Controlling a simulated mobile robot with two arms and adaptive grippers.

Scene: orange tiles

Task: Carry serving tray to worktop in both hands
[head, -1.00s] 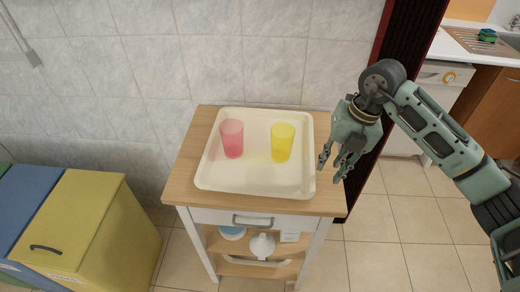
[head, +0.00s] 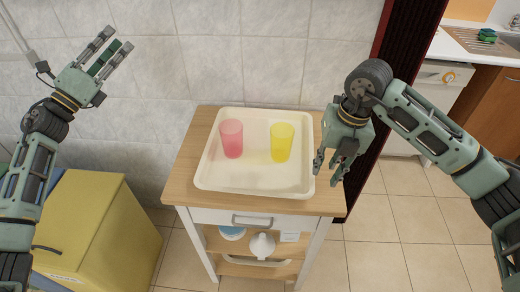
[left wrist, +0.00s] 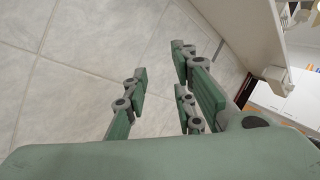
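The cream serving tray (head: 255,183) lies flat on top of a small wooden cart (head: 190,165). A pink cup (head: 232,139) and a yellow cup (head: 282,142) stand upright in it. My right gripper (head: 328,172) is just right of the tray's right edge, fingers pointing down and spread apart; I cannot tell if it touches the rim. My left gripper (head: 108,48) is raised well left of the tray in front of the wall, open and empty. Its spread fingers also show in the left wrist view (left wrist: 160,90).
Yellow bin (head: 95,225) stands at the lower left, partly behind my left arm. The cart's lower shelves hold a white teapot (head: 262,246) and dishes. A dark red panel (head: 405,35) is right of the cart. A counter with a sponge (head: 487,35) is at the far right.

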